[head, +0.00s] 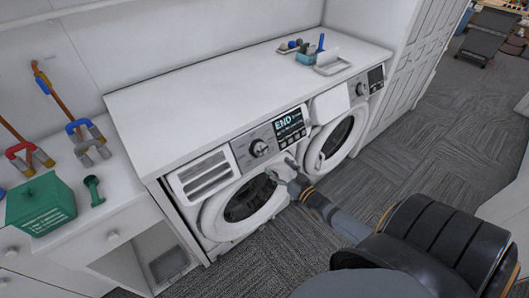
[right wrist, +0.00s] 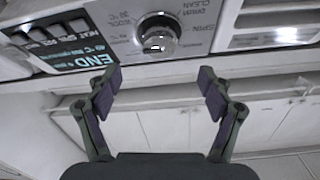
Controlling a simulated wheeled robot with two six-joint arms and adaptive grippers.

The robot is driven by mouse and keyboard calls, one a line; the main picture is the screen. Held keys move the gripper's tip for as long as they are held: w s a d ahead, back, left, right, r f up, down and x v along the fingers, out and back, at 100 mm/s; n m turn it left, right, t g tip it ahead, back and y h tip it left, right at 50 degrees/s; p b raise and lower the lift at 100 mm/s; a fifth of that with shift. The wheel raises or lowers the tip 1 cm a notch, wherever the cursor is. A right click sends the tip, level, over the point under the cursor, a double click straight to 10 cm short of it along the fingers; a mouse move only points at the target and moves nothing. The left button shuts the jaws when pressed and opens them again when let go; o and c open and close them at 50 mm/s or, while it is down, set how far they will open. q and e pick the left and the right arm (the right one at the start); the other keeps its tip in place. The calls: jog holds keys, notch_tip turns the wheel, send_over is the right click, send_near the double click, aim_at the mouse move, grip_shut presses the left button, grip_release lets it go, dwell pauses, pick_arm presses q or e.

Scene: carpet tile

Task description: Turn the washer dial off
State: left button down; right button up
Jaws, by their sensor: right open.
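The washer (head: 215,222) is the white front-loader at the left under the counter. Its silver dial (head: 258,148) sits on the control panel, left of a dark display (head: 290,124) reading END. My right gripper (head: 291,176) is in front of the washer, below and right of the dial. In the right wrist view the dial (right wrist: 158,33) shows ahead of the open, empty fingers of my right gripper (right wrist: 160,78), roughly centred between them and apart from them. The panel lettering appears upside down there. My left gripper is not in view.
A second front-loader (head: 340,138) stands to the right. The white counter (head: 215,85) above is mostly clear, with small items and a tray (head: 332,65) at its far end. A green box (head: 40,205) and clamps stand at the left. Carpet (head: 400,150) is open at right.

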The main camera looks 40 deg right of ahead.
aim_at(263, 151)
jog(key=w, duration=0.9)
jog(key=shift+a, duration=0.25)
jog(key=c, duration=1.1)
jog(key=shift+b, duration=0.3)
jog(key=shift+c, duration=0.2)
jog(key=shift+f, duration=0.1)
